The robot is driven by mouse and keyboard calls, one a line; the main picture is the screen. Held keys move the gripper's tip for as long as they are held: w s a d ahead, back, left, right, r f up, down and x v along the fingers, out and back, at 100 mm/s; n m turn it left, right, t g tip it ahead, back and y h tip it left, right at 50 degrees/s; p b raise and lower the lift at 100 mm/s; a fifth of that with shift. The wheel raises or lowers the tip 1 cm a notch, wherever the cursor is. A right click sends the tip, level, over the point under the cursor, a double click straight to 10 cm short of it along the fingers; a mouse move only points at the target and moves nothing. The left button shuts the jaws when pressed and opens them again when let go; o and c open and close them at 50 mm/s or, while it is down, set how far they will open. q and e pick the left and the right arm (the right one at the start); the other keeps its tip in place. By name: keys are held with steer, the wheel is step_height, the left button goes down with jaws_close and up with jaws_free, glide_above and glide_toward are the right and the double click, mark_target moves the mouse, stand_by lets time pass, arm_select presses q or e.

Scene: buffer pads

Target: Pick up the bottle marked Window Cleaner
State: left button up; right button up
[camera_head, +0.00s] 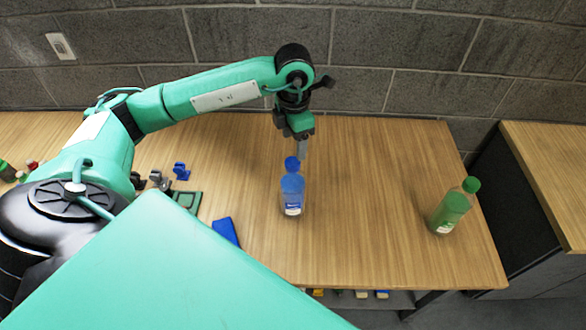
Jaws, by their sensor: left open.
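A blue bottle (292,193) with a blue cap and a pale label stands upright near the middle of the wooden table. A green bottle (453,207) with a green cap stands near the table's right end. The labels are too small to read, so I cannot tell which is marked Window Cleaner. My left gripper (301,153) is open and points down just behind and above the blue bottle's cap. I cannot tell whether it touches the cap. My right gripper is not in view.
A blue flat item (225,231), a green tray-like piece (188,204) and a small blue part (181,171) lie left of the blue bottle. The table (375,190) is clear between the bottles. A brick wall (400,50) stands behind it.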

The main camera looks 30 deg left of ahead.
mark_target(293, 161)
arm_select(q)
step_height(293, 161, down, 4)
steer(key=shift+r+p, duration=0.2)
steer(key=shift+p, duration=0.2)
step_height(293, 161, down, 5)
steer(key=p, duration=0.3)
steer(key=shift+s+a+r, duration=0.1)
steer(key=shift+a+r, duration=0.05)
steer(key=shift+f, duration=0.4)
steer(key=shift+c, duration=0.5)
jaws_close()
steer(key=shift+r, duration=0.1)
